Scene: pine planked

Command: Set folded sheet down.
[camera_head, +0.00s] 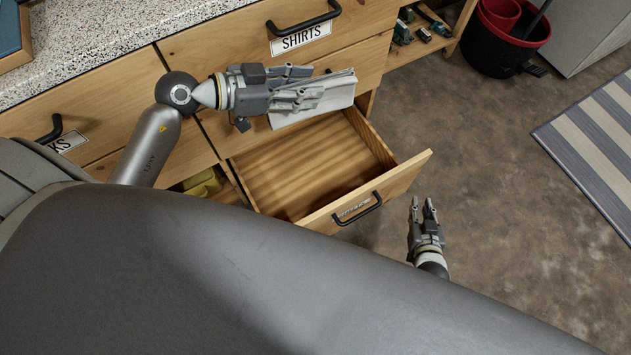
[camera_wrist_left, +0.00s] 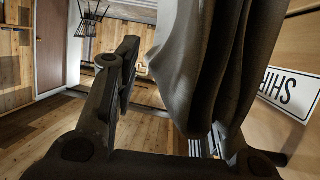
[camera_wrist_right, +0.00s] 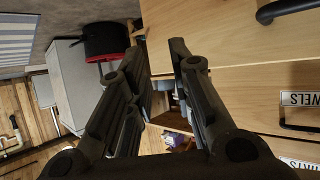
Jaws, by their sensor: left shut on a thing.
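The folded sheet (camera_head: 318,100) is a pale flat piece held by my left gripper (camera_head: 318,88) in the head view, above the back of an open drawer. In the left wrist view the sheet (camera_wrist_left: 205,60) looks dark and hangs in folds by the fingers. My left gripper is shut on it. The open wooden drawer (camera_head: 300,170) looks empty, with a black handle on its front. My right gripper (camera_head: 424,203) is to the right of the drawer front, over the floor. Its fingers stand apart and empty in the right wrist view (camera_wrist_right: 160,55).
A drawer labelled SHIRTS (camera_head: 300,38) is closed above the open one. A speckled counter (camera_head: 110,40) tops the cabinet. A black and red bucket (camera_head: 500,40) stands at the back right. A striped rug (camera_head: 600,130) lies at right; the brown floor between is clear.

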